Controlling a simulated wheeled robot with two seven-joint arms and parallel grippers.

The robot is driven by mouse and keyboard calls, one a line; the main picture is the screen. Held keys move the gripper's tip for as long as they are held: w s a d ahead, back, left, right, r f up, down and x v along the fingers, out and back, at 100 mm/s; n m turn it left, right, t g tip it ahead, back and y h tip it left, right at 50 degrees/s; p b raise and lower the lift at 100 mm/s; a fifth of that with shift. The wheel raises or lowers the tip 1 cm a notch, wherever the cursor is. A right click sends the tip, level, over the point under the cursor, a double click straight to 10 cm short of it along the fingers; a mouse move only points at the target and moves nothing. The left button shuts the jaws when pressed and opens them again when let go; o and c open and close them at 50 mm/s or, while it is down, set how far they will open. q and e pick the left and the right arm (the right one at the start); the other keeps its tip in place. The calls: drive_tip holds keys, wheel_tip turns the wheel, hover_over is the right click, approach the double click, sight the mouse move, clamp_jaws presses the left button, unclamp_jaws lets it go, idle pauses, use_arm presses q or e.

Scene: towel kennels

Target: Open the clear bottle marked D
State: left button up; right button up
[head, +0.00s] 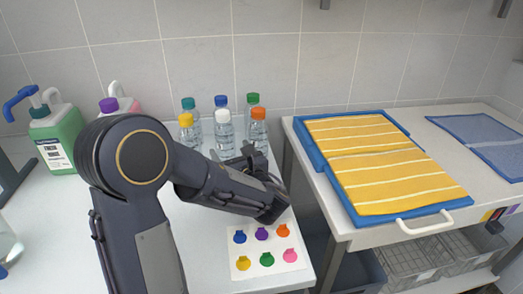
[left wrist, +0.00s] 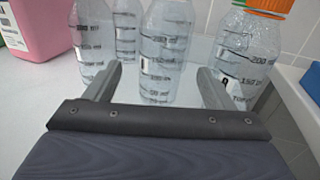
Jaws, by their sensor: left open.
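Several clear bottles with black volume marks stand in two rows. In the head view the front caps are yellow (head: 186,120), white (head: 222,116) and orange (head: 258,114); the back caps are teal (head: 188,103), blue (head: 221,101) and green (head: 253,99). I cannot read a D on any bottle. My left gripper (head: 250,156) is in front of them, near the orange-capped bottle. In the left wrist view my gripper (left wrist: 156,86) is open and empty, with a clear bottle (left wrist: 166,50) beyond and between its fingers. The orange-capped bottle (left wrist: 250,55) is beyond the right finger. My right gripper is not in view.
A green pump bottle (head: 56,140) and a pink one (head: 120,104) stand at left. A white card with coloured tags (head: 268,275) lies at the front edge. Right, across a gap, a yellow striped towel (head: 385,165) lies on a blue mat (head: 318,165).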

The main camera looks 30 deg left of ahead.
sight(223, 136)
use_arm(q)
drive_tip(key=shift+s, duration=0.1)
drive_tip(key=shift+a, duration=0.15)
drive_tip(key=x, duration=0.3)
drive_tip(key=b+x, duration=0.1)
drive_tip(key=x, duration=0.3)
drive_tip(key=shift+w+a+r, duration=0.1)
drive_tip(key=shift+w+r, duration=0.15)
drive_tip(key=shift+w, duration=0.1)
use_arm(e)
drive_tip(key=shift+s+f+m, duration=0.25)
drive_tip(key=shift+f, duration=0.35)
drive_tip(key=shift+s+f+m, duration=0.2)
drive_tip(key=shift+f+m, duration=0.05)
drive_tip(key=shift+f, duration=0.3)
use_arm(q)
drive_tip(key=c, duration=1.1)
drive_tip(key=shift+o, duration=0.2)
drive_tip(key=shift+r, duration=0.1)
